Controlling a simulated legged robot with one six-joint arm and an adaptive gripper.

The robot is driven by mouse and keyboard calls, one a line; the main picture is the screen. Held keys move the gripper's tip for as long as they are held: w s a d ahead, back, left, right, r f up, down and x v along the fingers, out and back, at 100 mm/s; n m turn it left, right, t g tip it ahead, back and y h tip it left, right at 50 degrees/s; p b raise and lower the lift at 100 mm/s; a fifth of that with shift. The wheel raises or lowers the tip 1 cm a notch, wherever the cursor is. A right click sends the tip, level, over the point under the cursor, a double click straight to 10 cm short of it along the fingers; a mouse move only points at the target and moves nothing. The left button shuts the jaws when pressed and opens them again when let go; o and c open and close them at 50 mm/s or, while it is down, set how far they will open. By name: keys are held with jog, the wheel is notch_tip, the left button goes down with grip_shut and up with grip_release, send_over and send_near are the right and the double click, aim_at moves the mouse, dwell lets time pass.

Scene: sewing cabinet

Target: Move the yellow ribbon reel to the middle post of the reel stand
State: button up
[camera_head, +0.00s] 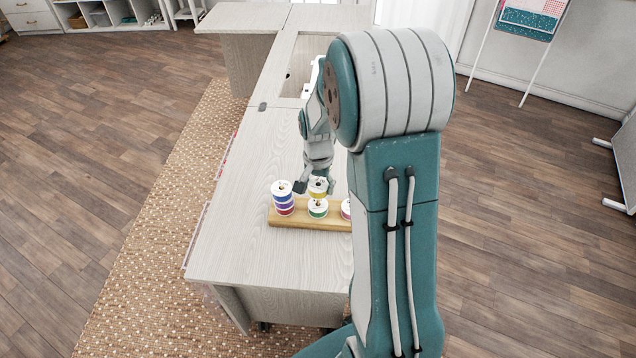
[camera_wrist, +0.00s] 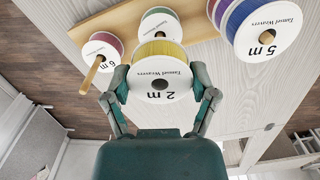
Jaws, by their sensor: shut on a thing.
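The yellow ribbon reel (camera_head: 319,193), with white flanges, is held in my gripper (camera_head: 316,187). In the wrist view the yellow reel (camera_wrist: 158,76) sits between the two fingertips (camera_wrist: 160,85), its "2 m" face toward the camera. The wooden reel stand (camera_head: 282,219) lies on the table. A green reel (camera_head: 318,209) is on its middle post. The yellow reel appears above and slightly behind the green one. It looks apart from it, but I cannot tell the exact gap.
A stack of purple, blue and red reels (camera_head: 283,199) stands on the left post. A pink-red reel (camera_head: 346,209) on the right post is partly hidden by my arm; its post (camera_wrist: 92,75) sticks out in the wrist view. The table (camera_head: 270,262) is clear left and in front.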

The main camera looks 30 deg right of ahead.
jog(key=shift+f, duration=0.55)
jog(key=o, duration=0.9)
jog(key=shift+c, duration=0.2)
jog(key=shift+r, duration=0.1)
notch_tip(320, 180, up, 12)
dwell(0.3)
